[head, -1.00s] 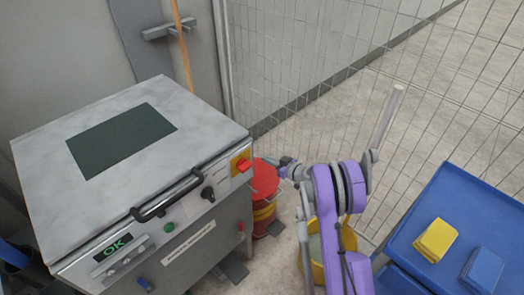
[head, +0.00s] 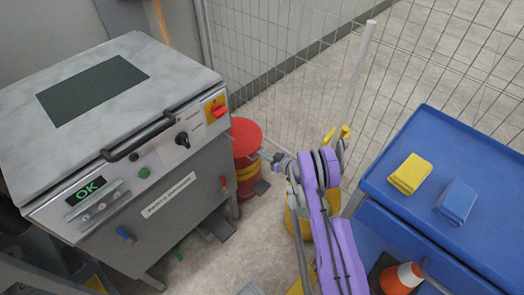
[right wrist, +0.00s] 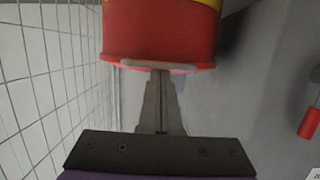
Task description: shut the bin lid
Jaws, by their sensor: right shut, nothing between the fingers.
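The red bin (head: 246,172) with yellow bands stands on the floor right of the grey machine. Its red lid (head: 242,134) lies over the top and looks down; I cannot tell if a small gap remains. My right gripper (head: 264,155) is at the lid's right edge, shut and empty. In the right wrist view the bin (right wrist: 160,30) appears upside down, and the shut fingers (right wrist: 160,78) point at its red rim beside a grey bar (right wrist: 158,65). Contact is unclear. My left gripper is out of view.
The grey machine (head: 170,215) stands close left of the bin. A wire mesh fence (head: 290,70) runs behind it. A yellow bucket (head: 292,222) is partly behind my right arm. A blue cart (head: 450,165) with folded cloths stands at right.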

